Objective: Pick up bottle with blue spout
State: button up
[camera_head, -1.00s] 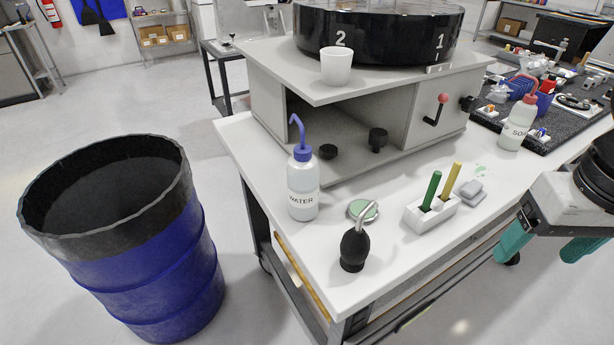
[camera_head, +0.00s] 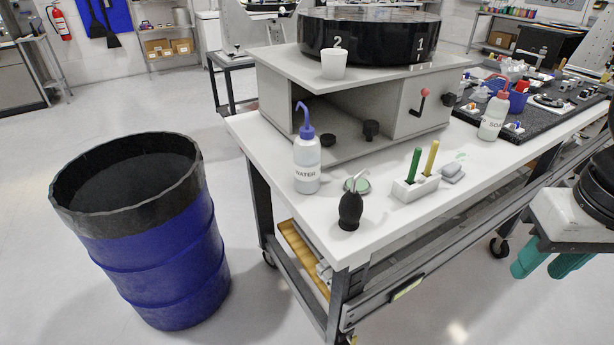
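The bottle with the blue spout (camera_head: 307,170) is a translucent white squeeze bottle labelled WATER. It stands upright on the white bench top (camera_head: 375,235), near its left edge. My gripper (camera_head: 540,270), with teal fingers, is at the lower right, off the bench's front side and well apart from the bottle. Nothing shows between its fingers.
A black bulb blower (camera_head: 350,210), a green round tin (camera_head: 358,184) and a white holder (camera_head: 415,187) with two sticks stand right of the bottle. A grey box (camera_head: 425,105) rises behind it. A red-spout bottle (camera_head: 492,118) is farther right. A blue barrel (camera_head: 165,260) stands left.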

aim_at(307, 147)
jog(key=u, duration=2.65)
jog(key=i, duration=1.75)
jog(key=z, duration=2.25)
